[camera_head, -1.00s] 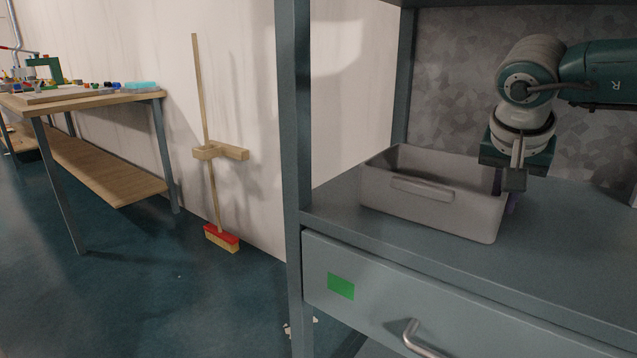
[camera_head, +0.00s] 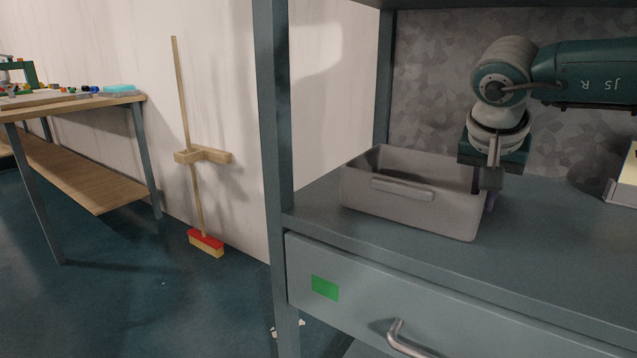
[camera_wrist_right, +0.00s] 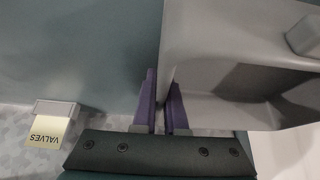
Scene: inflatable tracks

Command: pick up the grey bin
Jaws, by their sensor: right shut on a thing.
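The grey bin (camera_head: 412,208) sits upright on the shelf top above a drawer in the head view, with a handle on its front wall. My right gripper (camera_head: 490,196) comes down at the bin's right end and is shut on that wall. In the right wrist view, the purple fingers (camera_wrist_right: 162,100) stand on either side of the wall of the bin (camera_wrist_right: 210,60). Part of the bin's right end is hidden behind the gripper. My left gripper is out of view.
The bin stands close to a shelf post (camera_head: 272,150). A box with a yellow label (camera_head: 625,180) lies at the right, reading "VALVES" in the wrist view (camera_wrist_right: 48,128). A broom (camera_head: 206,242) leans on the wall, and a workbench (camera_head: 70,105) stands farther left.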

